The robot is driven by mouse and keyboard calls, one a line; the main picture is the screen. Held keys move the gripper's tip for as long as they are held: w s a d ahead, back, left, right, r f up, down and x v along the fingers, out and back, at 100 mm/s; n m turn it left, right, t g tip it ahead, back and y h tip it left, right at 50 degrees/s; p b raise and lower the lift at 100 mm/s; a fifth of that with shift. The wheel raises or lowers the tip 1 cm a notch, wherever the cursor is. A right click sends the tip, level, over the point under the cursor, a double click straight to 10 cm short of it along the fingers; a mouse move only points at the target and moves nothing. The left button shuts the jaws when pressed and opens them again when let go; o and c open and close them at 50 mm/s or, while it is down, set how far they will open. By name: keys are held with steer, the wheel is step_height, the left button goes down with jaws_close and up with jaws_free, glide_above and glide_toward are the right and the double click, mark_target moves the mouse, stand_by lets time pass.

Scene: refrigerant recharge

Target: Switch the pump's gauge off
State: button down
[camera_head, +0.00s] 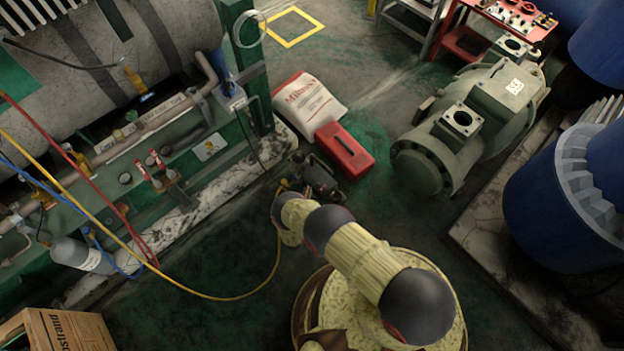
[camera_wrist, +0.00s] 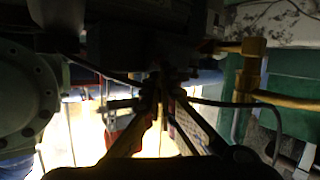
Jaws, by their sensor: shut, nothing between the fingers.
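The pump (camera_head: 320,182) is a small dark machine on the floor beyond my arm's end in the head view. The yellow hose (camera_head: 262,285) runs to it. In the wrist view a dark boxy body, likely the pump (camera_wrist: 120,42), fills the upper middle, with a brass fitting (camera_wrist: 252,65) and yellow hose at the right. My gripper (camera_wrist: 163,82) has its fingertips together just below this body, with nothing visible between them. I cannot tell whether they touch it. The gauge and its switch are too dark and small to make out. In the head view my wrist hides the gripper.
A red case (camera_head: 345,152) and a white sack (camera_head: 308,103) lie just behind the pump. A green motor (camera_head: 480,115) stands to the right, a blue drum (camera_head: 550,210) farther right. A large tank with pipes and hoses fills the left. A cardboard box (camera_head: 65,330) sits lower left.

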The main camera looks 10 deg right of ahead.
steer(key=shift+s+a+r, duration=0.3)
steer(key=shift+a, duration=0.05)
steer(key=s+a+r, duration=0.2)
steer(key=a+r, duration=0.1)
steer(key=a, duration=0.1)
steer(key=shift+s+r+p, duration=0.25)
steer(key=shift+s+p, duration=0.1)
steer(key=shift+p, duration=0.1)
steer(key=shift+f, duration=0.1)
stand_by(0.6)
